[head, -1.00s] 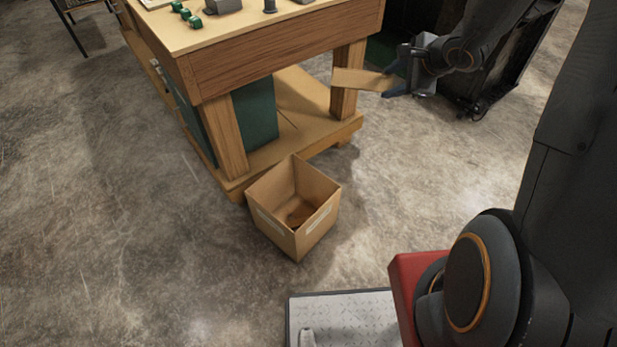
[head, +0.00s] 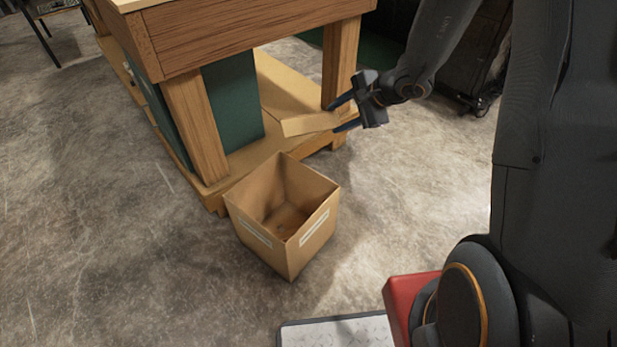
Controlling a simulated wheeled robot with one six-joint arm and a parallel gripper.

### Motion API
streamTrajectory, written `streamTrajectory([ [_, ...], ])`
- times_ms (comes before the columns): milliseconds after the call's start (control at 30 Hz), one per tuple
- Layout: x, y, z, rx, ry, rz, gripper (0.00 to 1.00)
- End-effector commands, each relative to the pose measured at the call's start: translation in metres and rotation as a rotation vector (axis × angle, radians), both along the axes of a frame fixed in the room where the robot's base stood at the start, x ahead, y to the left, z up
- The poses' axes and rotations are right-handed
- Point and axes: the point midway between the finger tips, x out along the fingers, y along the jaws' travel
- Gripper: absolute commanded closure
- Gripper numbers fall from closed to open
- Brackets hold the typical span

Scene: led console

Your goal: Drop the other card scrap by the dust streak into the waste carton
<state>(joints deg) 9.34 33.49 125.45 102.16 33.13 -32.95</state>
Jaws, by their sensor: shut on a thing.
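My gripper (head: 345,114) is shut on a flat tan card scrap (head: 308,124). The scrap sticks out to the left of the fingers, in the air, up and to the right of the waste carton. The waste carton (head: 312,238) is an open brown box with pale labels, standing on the floor in front of the bench. Something brownish lies at its bottom, partly in shadow. I cannot make out the dust streak for certain.
A wooden bench (head: 245,37) with thick legs and a low shelf (head: 238,160) stands just behind the carton. A dark green panel (head: 232,100) is under it. A red block (head: 405,300) and a grey plate (head: 340,333) are at the front. The floor left of the carton is clear.

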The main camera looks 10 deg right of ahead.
Motion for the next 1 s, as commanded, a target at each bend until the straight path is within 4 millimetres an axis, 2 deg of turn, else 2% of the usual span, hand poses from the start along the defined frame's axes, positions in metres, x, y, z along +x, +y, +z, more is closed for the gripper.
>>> streamTrajectory([
  [33, 0.005, 0.005, -0.023, 0.001, 0.002, 0.02, 0.78],
  [600, 0.029, 0.058, -0.177, 0.007, 0.009, 0.252, 0.78],
  [800, 0.033, 0.072, -0.217, 0.009, 0.011, 0.317, 0.78],
  [1000, 0.034, 0.078, -0.235, 0.011, 0.013, 0.349, 0.78],
])
